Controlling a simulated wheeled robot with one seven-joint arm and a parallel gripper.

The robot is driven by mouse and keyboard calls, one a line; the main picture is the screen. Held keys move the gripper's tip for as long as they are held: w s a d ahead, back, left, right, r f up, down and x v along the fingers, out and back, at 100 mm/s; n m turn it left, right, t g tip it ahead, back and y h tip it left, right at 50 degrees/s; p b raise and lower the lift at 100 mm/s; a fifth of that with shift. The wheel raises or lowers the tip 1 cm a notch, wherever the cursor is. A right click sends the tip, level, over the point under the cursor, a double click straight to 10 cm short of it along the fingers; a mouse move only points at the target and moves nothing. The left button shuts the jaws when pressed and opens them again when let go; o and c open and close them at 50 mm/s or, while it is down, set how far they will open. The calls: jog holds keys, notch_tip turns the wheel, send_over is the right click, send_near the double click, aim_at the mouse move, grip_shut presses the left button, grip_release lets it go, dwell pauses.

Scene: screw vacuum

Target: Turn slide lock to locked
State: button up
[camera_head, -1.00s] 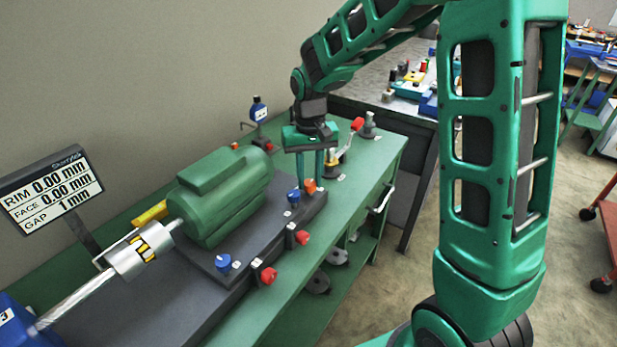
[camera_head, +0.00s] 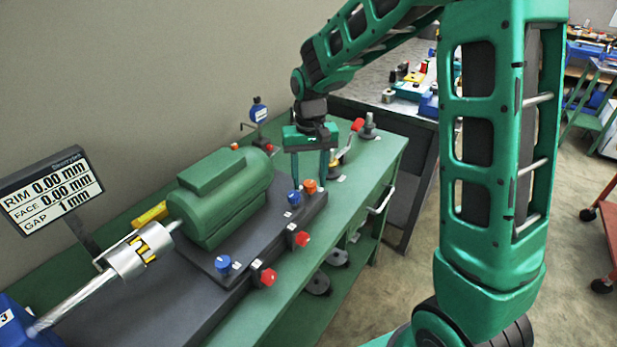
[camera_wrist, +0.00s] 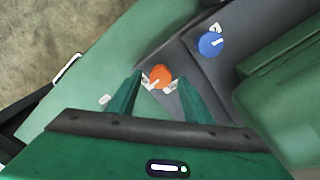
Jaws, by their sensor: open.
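An orange knob (camera_head: 310,186) stands at the far corner of the dark base plate. It also shows in the wrist view (camera_wrist: 160,76), with a pale pointer mark and small white labels on either side; the label text is too small to read. I cannot tell for certain that this knob is the slide lock. My gripper (camera_head: 309,181) points down over it, open, and the wrist view shows its two green fingers (camera_wrist: 161,80) on either side of the knob. Whether the fingers touch it I cannot tell.
A blue knob (camera_head: 294,198) stands close beside the orange one. The green motor (camera_head: 222,195) is to the left, and red knobs (camera_head: 302,239) line the plate's near side. A red-tipped lever (camera_head: 357,125) stands behind my gripper. The readout (camera_head: 50,188) shows RIM 0.00, FACE 0.00, GAP 1 mm.

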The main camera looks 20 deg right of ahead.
aim_at(309, 182)
jog(key=shift+r, duration=0.15)
notch_tip(309, 182, up, 10)
jog(key=shift+r, duration=0.25)
dwell(0.5)
jog(key=s+d+f+m, duration=0.1)
jog(key=s+d, duration=0.4)
jog(key=s, duration=0.5)
jog(key=s+d+f+m, duration=0.1)
jog(key=s+d+m, duration=0.1)
jog(key=s+d, duration=0.4)
jog(key=s+d+f+m, duration=0.1)
jog(key=s+d, duration=0.5)
jog(key=s, duration=0.9)
jog(key=shift+s+f, duration=0.25)
jog(key=shift+f, duration=0.15)
